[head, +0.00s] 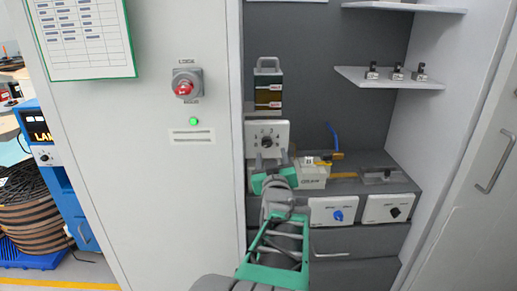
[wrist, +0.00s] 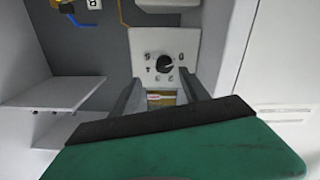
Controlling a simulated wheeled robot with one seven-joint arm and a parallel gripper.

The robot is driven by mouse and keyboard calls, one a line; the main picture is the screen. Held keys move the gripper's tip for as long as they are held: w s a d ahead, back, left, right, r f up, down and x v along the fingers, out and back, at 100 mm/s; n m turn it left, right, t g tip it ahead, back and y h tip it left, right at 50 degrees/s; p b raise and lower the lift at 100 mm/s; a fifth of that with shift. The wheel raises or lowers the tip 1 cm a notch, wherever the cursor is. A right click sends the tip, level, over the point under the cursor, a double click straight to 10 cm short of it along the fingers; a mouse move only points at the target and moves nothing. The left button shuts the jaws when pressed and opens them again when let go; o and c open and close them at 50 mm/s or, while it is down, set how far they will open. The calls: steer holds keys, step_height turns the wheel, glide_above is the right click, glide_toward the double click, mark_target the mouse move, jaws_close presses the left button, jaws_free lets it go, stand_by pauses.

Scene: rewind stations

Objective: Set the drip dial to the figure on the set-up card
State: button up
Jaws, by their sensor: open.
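The dial (head: 267,140) is a white plate with a black knob and printed figures, below a small tank with a handle (head: 268,85) in the open cabinet. In the wrist view the dial knob (wrist: 165,63) shows just beyond the fingertips, with figures around it too small to read surely. My gripper (head: 269,160) is in front of the plate's lower part. In the wrist view my gripper (wrist: 160,84) is open, its fingers apart and nothing between them. A green-framed sheet (head: 87,38) hangs at upper left; its text is unreadable, and I cannot tell if it is the set-up card.
A blue knob (head: 337,215) and another black knob (head: 395,212) sit on white plates lower right. A shelf (head: 390,77) with small clamps juts out at right. A red switch (head: 183,88) and green lamp (head: 194,121) are on the left panel.

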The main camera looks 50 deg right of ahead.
mark_target(267, 145)
steer(key=x, duration=0.4)
steer(key=p+x, duration=0.1)
steer(key=x, duration=0.2)
steer(key=shift+w+a, duration=0.3)
steer(key=shift+w, duration=0.1)
jaws_close()
